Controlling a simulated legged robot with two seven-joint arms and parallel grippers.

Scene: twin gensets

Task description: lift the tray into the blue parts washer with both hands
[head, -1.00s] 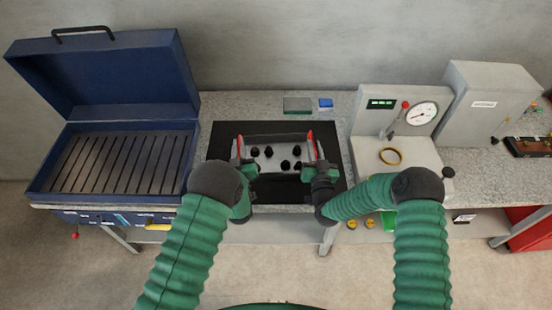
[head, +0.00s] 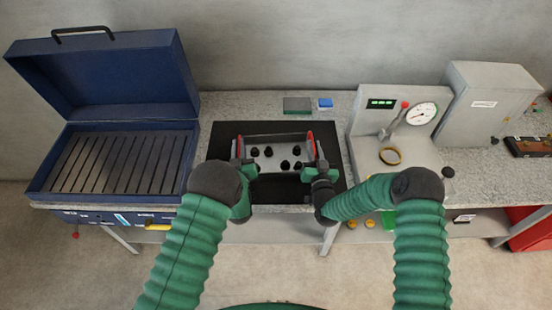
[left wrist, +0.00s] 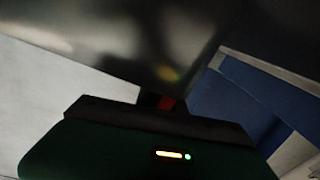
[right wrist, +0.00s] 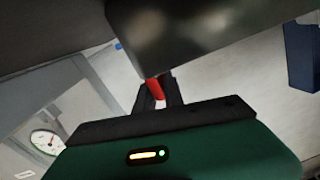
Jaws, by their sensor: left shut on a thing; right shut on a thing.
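The grey tray (head: 262,164) holds several black parts and has a red handle at each end. It is over the black mat (head: 218,146) in the head view; I cannot tell whether it touches the mat. My left gripper (head: 241,158) is shut on the tray's left handle. My right gripper (head: 315,157) is shut on its right handle, and the red handle shows between the fingers in the right wrist view (right wrist: 155,88). The blue parts washer (head: 186,90) stands to the left with its lid raised and a slatted rack (head: 125,163) inside, empty.
A gauge stand (head: 370,115) with a brass ring (head: 390,156) stands right of the mat. A grey cabinet (head: 490,100) is beyond it. A green pad (head: 297,104) and a blue block (head: 325,102) lie behind the mat. The washer's front wall borders its opening.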

